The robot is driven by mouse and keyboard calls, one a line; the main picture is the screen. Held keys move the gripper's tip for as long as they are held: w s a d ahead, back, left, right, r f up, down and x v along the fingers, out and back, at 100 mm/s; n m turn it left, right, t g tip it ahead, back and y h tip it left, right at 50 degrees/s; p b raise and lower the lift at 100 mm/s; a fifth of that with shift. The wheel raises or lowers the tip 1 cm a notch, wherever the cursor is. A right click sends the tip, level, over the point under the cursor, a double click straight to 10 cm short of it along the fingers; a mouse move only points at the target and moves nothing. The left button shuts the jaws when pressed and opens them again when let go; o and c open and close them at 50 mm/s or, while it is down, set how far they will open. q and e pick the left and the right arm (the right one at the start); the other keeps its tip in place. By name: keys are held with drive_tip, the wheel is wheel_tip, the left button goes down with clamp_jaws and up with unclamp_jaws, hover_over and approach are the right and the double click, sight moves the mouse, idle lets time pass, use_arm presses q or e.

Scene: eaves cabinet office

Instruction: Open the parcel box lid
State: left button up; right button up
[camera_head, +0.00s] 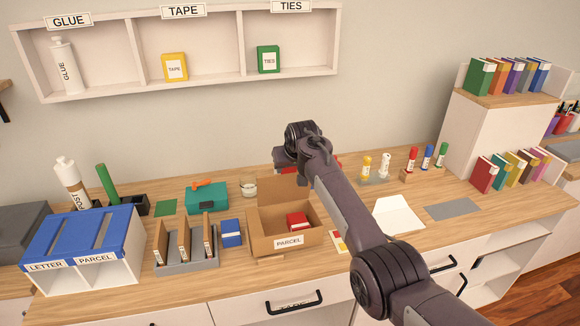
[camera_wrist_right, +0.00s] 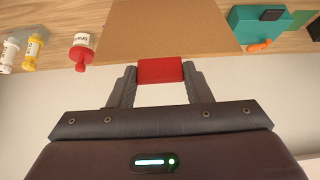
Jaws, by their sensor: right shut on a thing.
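The brown cardboard parcel box (camera_head: 283,242) stands on the desk with its label facing front. Its lid (camera_head: 283,188) stands up at the back of the box, so the inside shows with a small red box (camera_head: 297,220) in it. My right gripper (camera_head: 292,166) is at the top edge of the lid, partly hidden by its own wrist. In the right wrist view the right gripper (camera_wrist_right: 160,74) is shut on a red tab (camera_wrist_right: 160,69) at the edge of the lid (camera_wrist_right: 172,28). My left gripper is not in view.
A teal box (camera_head: 207,197) and a glass jar (camera_head: 248,186) stand left of the lid. A blue box (camera_head: 231,233) is beside the parcel box. A wall shelf (camera_head: 215,50) hangs above.

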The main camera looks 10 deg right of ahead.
drive_tip(key=shift+w+r, duration=0.1)
drive_tip(key=shift+r, duration=0.1)
drive_tip(key=o, duration=1.4)
drive_tip(key=shift+f, duration=0.15)
drive_tip(key=b+v, duration=0.2)
drive_tip(key=v, duration=0.6)
